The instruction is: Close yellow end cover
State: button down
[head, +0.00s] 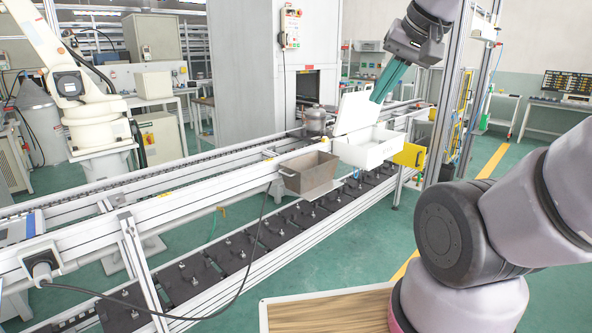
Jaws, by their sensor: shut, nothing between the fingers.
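A yellow panel with a dark handle (408,156) stands at the right end of the white open box on the near side of the conveyor. A second yellow panel with a handle (462,97) is upright on the metal frame to the right. I cannot tell from this view which one is the end cover. My gripper (378,96) points down-left with its green fingers shut and empty. It appears above the conveyor, just right of the raised white lid; I cannot tell whether it touches the lid. It is apart from both yellow panels in the picture.
The white box (366,154) with its raised lid (356,110) and a brown metal bin (309,183) sit along the conveyor rail (180,205). A silver compressor (316,119) is behind them. A metal post (446,95) stands right of my gripper.

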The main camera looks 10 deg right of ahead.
aim_at(413, 157)
jog(key=i+l, duration=0.9)
jog(key=l, duration=0.2)
jog(key=i+l, duration=0.9)
jog(key=l, duration=0.15)
jog(key=i+l, duration=0.95)
jog(key=l, duration=0.15)
jog(key=k+l+z, duration=0.05)
